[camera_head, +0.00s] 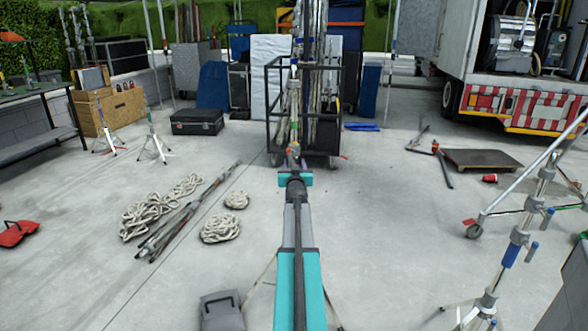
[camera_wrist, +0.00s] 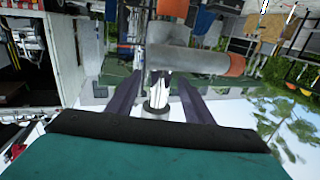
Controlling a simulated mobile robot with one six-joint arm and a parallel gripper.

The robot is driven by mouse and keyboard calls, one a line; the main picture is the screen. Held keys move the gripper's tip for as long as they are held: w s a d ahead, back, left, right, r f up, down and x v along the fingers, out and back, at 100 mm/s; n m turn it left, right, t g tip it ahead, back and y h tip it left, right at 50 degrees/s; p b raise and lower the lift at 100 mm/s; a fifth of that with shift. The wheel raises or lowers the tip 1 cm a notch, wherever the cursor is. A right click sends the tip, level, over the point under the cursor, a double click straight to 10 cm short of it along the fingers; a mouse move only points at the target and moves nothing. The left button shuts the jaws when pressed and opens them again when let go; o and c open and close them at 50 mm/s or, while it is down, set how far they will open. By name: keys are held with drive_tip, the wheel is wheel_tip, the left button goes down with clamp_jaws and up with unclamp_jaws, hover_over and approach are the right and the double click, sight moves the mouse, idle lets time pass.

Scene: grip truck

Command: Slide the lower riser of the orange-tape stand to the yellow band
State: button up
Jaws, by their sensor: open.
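My gripper (camera_head: 294,163) is at the far end of my outstretched arm in the head view, at a slim metal stand (camera_head: 294,122). Small coloured marks show on its pole, too small to read surely as the orange tape or yellow band. In the wrist view, which is upside down, the open fingers (camera_wrist: 160,88) reach either side of a shiny metal tube (camera_wrist: 158,92). A grey collar with an orange-tipped handle (camera_wrist: 190,62) crosses just beyond them. I cannot tell whether the fingers touch the tube. My arm hides the stand's lower part.
A black wheeled cage cart (camera_head: 330,130) with poles stands behind the stand. Rope coils (camera_head: 150,218) and loose poles (camera_head: 180,215) lie to the left. A larger blue-banded stand (camera_head: 515,245) is at the right. Open concrete floor lies between.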

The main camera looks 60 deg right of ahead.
sight(294, 127)
drive_tip(key=shift+w+d, duration=0.4)
drive_tip(key=shift+d, duration=0.2)
drive_tip(key=shift+c, duration=0.2)
clamp_jaws()
drive_tip(key=shift+r, duration=0.1)
drive_tip(key=shift+r+p, duration=8.05)
drive_tip(key=shift+p, duration=0.35)
drive_tip(key=shift+o, duration=0.6)
unclamp_jaws()
drive_tip(key=shift+f, duration=0.15)
